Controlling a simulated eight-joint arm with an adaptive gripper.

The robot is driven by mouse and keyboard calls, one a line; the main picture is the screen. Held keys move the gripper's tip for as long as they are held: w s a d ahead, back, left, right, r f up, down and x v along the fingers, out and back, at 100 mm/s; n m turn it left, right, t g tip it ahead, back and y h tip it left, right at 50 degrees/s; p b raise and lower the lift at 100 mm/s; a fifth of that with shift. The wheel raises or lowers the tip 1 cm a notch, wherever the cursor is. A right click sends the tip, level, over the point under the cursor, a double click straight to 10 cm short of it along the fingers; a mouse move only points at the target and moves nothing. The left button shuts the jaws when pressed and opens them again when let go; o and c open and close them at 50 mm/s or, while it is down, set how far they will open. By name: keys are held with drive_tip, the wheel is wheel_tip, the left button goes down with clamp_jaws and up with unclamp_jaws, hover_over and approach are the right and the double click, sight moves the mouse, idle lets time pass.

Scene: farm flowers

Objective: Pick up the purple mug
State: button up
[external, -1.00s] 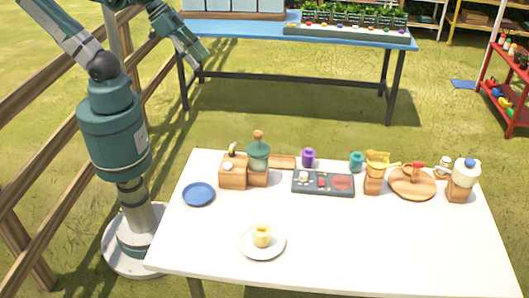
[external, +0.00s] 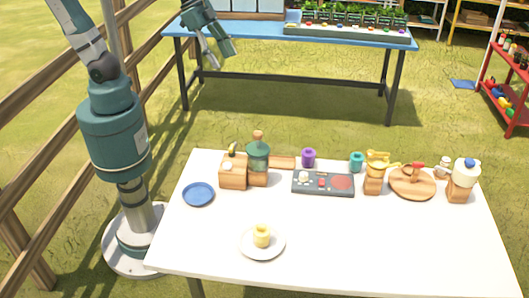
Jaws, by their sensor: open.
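The purple mug (external: 308,158) stands upright at the back edge of the white table, behind the dark tray-like board and to the left of the teal mug (external: 356,161). My gripper (external: 213,58) is open and empty. It is high up at the upper left of the view, in front of the blue table, well away from the purple mug. The mug's lower part is partly hidden by the board's back edge or close to it; I cannot tell exactly.
The white table (external: 350,240) also holds a dark board (external: 323,189), a green-topped grinder (external: 258,160), a wooden box (external: 233,172), a blue plate (external: 198,194), a white plate (external: 272,250) with a yellow item, a yellow-topped appliance (external: 376,170) and a round wooden board (external: 405,188). The front right is clear.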

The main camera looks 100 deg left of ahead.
drive_tip(key=w+d+f+m+g, duration=0.1)
drive_tip(key=w+d+f+m, duration=0.15)
drive_tip(key=w, duration=0.75)
drive_tip(key=m+g+h+b, duration=0.1)
drive_tip(key=m+g+h, duration=0.25)
drive_tip(key=m, duration=0.85)
hover_over(309, 148)
drive_tip(key=a, duration=0.3)
drive_tip(key=shift+n+g, duration=0.25)
drive_tip(key=shift+g, duration=0.2)
drive_tip(key=shift+a+f, duration=0.1)
drive_tip(key=shift+f, duration=11.7)
drive_tip(key=shift+x, duration=1.25)
drive_tip(key=shift+b+x, duration=0.5)
drive_tip(key=shift+x, duration=2.15)
